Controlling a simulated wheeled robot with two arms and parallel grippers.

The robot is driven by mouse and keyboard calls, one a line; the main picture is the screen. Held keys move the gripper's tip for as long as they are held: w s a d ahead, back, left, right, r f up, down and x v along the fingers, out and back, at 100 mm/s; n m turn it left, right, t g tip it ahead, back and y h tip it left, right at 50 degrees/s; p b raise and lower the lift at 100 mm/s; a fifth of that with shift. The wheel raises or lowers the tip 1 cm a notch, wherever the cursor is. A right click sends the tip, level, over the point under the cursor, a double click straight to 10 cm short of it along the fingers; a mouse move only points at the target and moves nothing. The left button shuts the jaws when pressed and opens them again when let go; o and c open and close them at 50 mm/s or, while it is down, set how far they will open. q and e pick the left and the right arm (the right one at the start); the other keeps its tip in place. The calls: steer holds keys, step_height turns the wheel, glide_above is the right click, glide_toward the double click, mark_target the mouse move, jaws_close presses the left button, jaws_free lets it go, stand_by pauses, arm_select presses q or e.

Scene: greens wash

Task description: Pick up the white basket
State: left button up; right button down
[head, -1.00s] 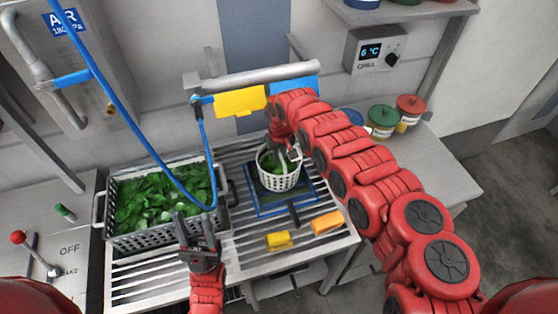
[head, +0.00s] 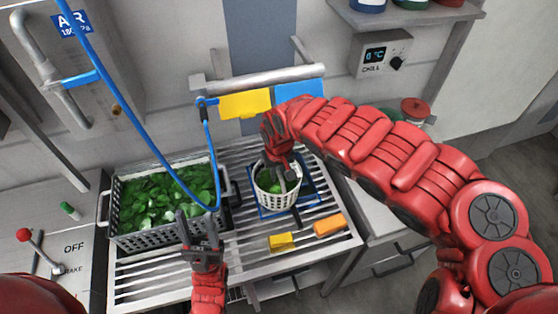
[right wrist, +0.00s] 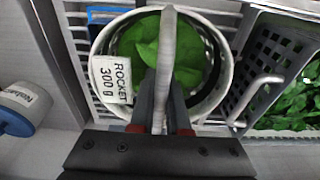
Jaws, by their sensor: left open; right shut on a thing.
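The white basket (head: 268,202) is a small slatted tub with green leaves inside. It hangs over the front left part of the blue-edged plate (head: 314,186) and looks slightly raised. In the right wrist view the basket (right wrist: 222,100) has a label reading "ROCKET 300 g" and a pale handle (right wrist: 168,40) across its top. My right gripper (head: 283,172) is shut on this handle; its fingers (right wrist: 160,100) show on both sides of it. My left gripper (head: 198,222) is open and empty, in front of the grey crate's right corner.
The grey crate (head: 150,237) full of leaves stands left on the slatted rack (head: 160,278). Yellow (head: 283,241) and orange (head: 329,225) blocks lie at the front right. A blue hose (head: 130,120) hangs over the crate. Yellow (head: 245,105) and blue cloths hang behind.

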steer(key=s+a+r+p, duration=0.1)
steer(key=s+p, duration=0.7)
steer(key=p, duration=0.2)
steer(key=shift+a, duration=0.3)
